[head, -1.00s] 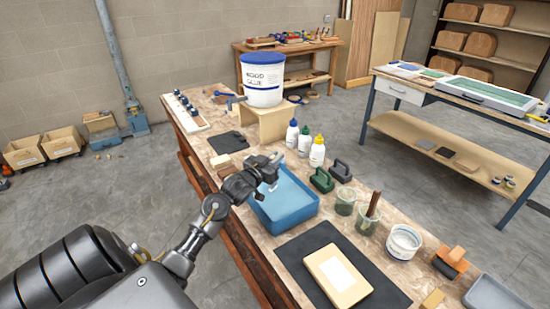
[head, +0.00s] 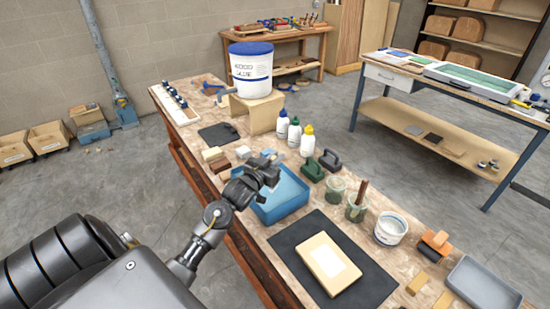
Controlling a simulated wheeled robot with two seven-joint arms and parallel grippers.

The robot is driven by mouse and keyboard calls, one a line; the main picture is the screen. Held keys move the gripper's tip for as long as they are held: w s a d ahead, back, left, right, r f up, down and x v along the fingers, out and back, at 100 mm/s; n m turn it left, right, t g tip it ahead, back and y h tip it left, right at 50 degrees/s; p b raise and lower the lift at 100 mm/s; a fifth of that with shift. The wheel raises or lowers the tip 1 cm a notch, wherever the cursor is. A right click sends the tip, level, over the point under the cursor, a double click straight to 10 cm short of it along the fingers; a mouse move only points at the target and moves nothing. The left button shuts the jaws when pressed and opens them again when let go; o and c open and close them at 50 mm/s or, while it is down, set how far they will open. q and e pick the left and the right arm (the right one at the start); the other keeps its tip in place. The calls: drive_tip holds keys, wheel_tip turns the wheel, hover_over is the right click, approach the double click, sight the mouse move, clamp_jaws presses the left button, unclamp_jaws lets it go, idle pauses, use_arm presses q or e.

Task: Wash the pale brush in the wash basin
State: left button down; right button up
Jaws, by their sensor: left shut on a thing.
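The blue wash basin (head: 290,203) stands on the long workbench, with its far-left part behind my left gripper. My left gripper (head: 270,168) is over the far-left part of the basin. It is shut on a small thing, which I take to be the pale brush. The brush is almost fully hidden by the fingers, and I cannot tell whether it touches the basin's contents. My right gripper is not in view.
Green (head: 312,169) and dark (head: 330,160) handled tools stand right of the basin, with white bottles (head: 294,133) behind. Jars (head: 356,208), a white tub (head: 390,229) and a dark mat (head: 290,245) with a pale board (head: 328,262) are nearer. A glue bucket (head: 250,70) stands behind.

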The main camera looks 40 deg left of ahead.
use_arm(q)
drive_tip(key=w+a, duration=0.1)
drive_tip(key=a, duration=0.4)
drive_tip(key=shift+w+a, duration=0.35)
drive_tip(key=shift+a, duration=0.05)
drive_tip(key=shift+d, duration=0.1)
drive_tip(key=shift+s+d+r+p, duration=0.1)
drive_tip(key=shift+s+d+p, duration=0.15)
drive_tip(key=shift+d+p, duration=0.4)
drive_tip(key=shift+s+d+f+p, duration=0.1)
drive_tip(key=shift+s+d+p, duration=0.2)
drive_tip(key=shift+d, duration=0.65)
drive_tip(key=shift+s+d+r+p, duration=0.1)
drive_tip(key=shift+s+d+p, duration=0.1)
drive_tip(key=shift+d+p, duration=0.45)
drive_tip(key=shift+s+d, duration=0.15)
drive_tip(key=shift+d, duration=0.45)
drive_tip(key=a+r+p, duration=0.3)
drive_tip(key=r+p, duration=0.2)
drive_tip(key=r, duration=0.1)
drive_tip(key=shift+w+r+p, duration=0.2)
drive_tip(key=shift+w+p, duration=0.2)
drive_tip(key=shift+w, duration=0.05)
